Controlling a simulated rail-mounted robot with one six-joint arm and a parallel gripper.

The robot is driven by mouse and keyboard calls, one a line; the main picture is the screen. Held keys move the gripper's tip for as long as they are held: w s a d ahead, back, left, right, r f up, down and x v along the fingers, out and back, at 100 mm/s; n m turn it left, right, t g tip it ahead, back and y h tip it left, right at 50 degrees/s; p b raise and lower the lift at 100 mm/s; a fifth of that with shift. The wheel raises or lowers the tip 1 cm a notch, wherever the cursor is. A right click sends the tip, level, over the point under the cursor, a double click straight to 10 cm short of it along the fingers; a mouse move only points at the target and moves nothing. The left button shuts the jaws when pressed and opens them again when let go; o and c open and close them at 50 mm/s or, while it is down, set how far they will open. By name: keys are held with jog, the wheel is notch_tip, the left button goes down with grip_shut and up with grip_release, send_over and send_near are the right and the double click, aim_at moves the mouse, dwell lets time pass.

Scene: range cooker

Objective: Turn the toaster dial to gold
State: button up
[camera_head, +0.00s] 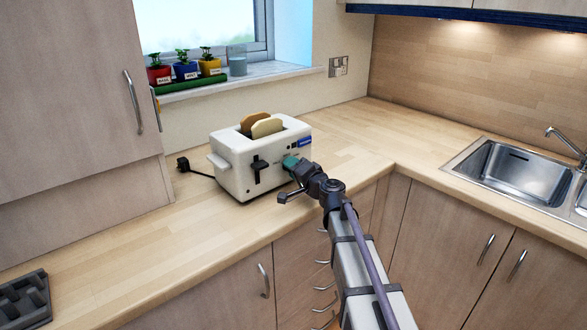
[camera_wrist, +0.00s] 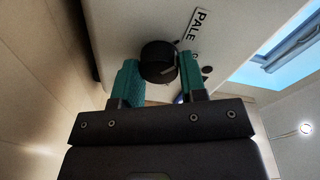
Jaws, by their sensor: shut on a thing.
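The white toaster (camera_head: 236,174) stands on the wooden worktop with two slices of bread in its slots. A black lever (camera_head: 259,170) is on its front. My gripper (camera_head: 291,164) is at the front face, right of the lever, and hides the dial in the head view. In the wrist view, the teal fingers of my gripper (camera_wrist: 158,72) are shut on the round black dial (camera_wrist: 157,52), one on each side. A label reading PALE (camera_wrist: 196,25) is beside the dial. The gold label cannot be made out, and the dial's setting is unclear.
A black plug and cord (camera_head: 184,164) lie left of the toaster. Small potted plants (camera_head: 185,70) stand on the windowsill behind. A sink (camera_head: 510,170) is at the right and a dark hob (camera_head: 25,298) at the lower left. The worktop between hob and toaster is clear.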

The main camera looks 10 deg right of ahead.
jog(key=m, duration=0.5)
jog(key=shift+p, duration=0.3)
jog(key=m, duration=0.4)
jog(key=shift+m+g, duration=0.3)
jog(key=shift+g, duration=0.1)
jog(key=shift+y, duration=0.3)
jog(key=o, duration=0.9)
jog(key=p+v, duration=0.1)
jog(key=v, duration=1)
jog(key=shift+w, duration=0.1)
